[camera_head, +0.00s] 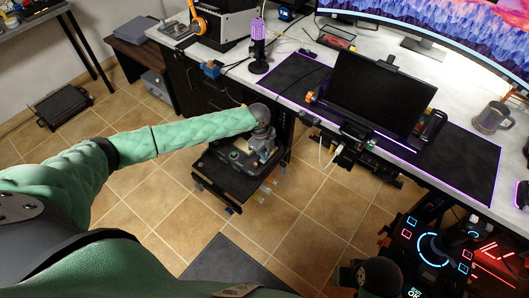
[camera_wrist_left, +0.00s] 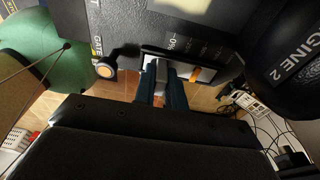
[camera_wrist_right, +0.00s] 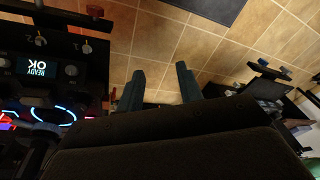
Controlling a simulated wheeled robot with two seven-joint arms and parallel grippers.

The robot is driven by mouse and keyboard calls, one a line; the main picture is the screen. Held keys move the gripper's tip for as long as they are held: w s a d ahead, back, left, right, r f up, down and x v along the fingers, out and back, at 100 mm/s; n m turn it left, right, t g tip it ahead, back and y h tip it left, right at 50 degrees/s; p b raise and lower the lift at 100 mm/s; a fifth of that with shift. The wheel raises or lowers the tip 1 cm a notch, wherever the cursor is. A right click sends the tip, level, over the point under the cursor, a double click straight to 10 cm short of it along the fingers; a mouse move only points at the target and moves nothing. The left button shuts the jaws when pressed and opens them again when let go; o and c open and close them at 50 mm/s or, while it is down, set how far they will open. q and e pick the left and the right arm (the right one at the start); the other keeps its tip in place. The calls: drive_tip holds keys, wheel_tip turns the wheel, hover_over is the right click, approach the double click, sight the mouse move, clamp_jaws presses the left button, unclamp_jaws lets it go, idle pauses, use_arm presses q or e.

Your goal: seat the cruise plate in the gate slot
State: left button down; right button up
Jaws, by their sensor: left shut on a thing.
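My left gripper (camera_wrist_left: 160,85) is at the throttle unit, with its fingertips over the slot marked 0% (camera_wrist_left: 185,62). It is shut on a small light-grey piece (camera_wrist_left: 161,72), apparently the cruise plate, mostly hidden between the fingers. The word GATE shows on the dark panel (camera_wrist_left: 120,25) left of the slot. I cannot tell how deep the plate sits. In the head view the throttle unit (camera_head: 242,155) stands low beside the desk, with my left arm reaching to it. My right gripper (camera_wrist_right: 160,88) is open and empty above the tiled floor.
An orange-tipped round knob (camera_wrist_left: 106,70) is close left of my left fingers, and a black ENGINE 2 lever head (camera_wrist_left: 292,50) is at the right. The desk (camera_head: 290,48) with a dark screen (camera_head: 375,90) is beyond the unit. A lit panel (camera_head: 440,250) stands at lower right.

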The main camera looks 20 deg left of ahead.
use_arm(q)
drive_tip(key=c, duration=1.4)
unclamp_jaws()
drive_tip(key=shift+o, duration=0.2)
